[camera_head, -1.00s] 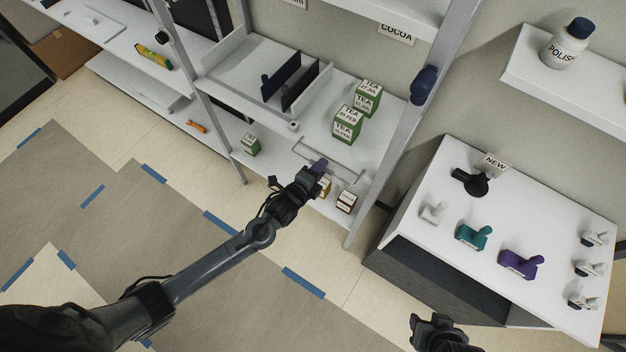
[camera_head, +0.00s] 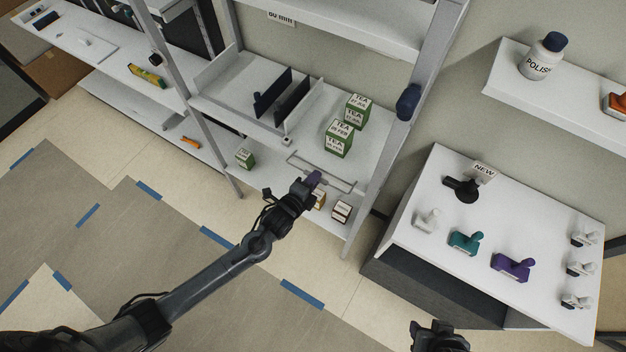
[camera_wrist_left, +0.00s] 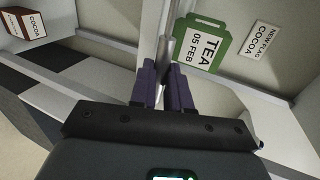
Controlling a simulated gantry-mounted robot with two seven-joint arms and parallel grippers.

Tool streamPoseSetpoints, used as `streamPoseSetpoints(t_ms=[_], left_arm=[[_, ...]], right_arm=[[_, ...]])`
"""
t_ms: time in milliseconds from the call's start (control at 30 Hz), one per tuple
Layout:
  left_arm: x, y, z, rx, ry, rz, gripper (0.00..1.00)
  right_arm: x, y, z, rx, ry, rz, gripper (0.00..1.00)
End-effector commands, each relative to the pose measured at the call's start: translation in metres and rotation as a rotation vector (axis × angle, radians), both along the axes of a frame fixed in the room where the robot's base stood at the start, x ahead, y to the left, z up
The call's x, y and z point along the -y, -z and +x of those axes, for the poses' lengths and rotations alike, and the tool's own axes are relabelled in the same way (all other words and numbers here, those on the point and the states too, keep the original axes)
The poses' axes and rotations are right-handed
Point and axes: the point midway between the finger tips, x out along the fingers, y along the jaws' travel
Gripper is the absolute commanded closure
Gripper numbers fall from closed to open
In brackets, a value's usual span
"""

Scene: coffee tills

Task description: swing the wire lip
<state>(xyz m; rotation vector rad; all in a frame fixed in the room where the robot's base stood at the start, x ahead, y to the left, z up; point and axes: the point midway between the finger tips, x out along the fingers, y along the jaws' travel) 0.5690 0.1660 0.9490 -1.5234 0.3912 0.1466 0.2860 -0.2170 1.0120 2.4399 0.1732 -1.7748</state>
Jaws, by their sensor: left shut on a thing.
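The wire lip (camera_head: 340,184) is a thin grey wire frame along the front of the middle shelf, before the green tea boxes. My left gripper (camera_head: 314,179), with purple fingertips, is at the wire lip. In the left wrist view, the fingers (camera_wrist_left: 165,84) are shut on a thin grey rod, the wire lip (camera_wrist_left: 167,47); the hold itself is partly hidden between the fingers. A green tea box (camera_wrist_left: 201,45) marked 05 FEB shows just beyond the fingers. My right gripper (camera_head: 440,338) is at the bottom edge, away from the shelf, its jaws unclear.
Two green tea boxes (camera_head: 338,140) stand behind the wire lip. Dark dividers (camera_head: 282,95) stand left of them. Small boxes (camera_head: 341,212) sit on the lower shelf. A grey upright (camera_head: 405,130) bounds the shelf's right side. A white-topped counter (camera_head: 410,245) with stamps is further right.

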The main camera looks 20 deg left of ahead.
Motion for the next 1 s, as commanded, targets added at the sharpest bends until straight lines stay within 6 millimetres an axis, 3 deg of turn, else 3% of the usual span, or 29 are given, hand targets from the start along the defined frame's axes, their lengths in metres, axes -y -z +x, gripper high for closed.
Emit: streamPoseSetpoints(t_ms=[233,600,1000], left_arm=[[0.000,-0.015,0.006,0.002,-0.002,-0.001,1.00],[0.000,-0.015,0.007,0.001,-0.002,0.000,1.00],[0.002,-0.029,0.018,0.002,-0.001,-0.001,1.00]], right_arm=[[0.000,-0.013,0.000,-0.001,0.000,0.000,0.57],[0.002,-0.013,0.000,-0.001,-0.006,-0.010,0.57],[0.002,-0.023,0.000,-0.001,-0.006,-0.008,0.57]])
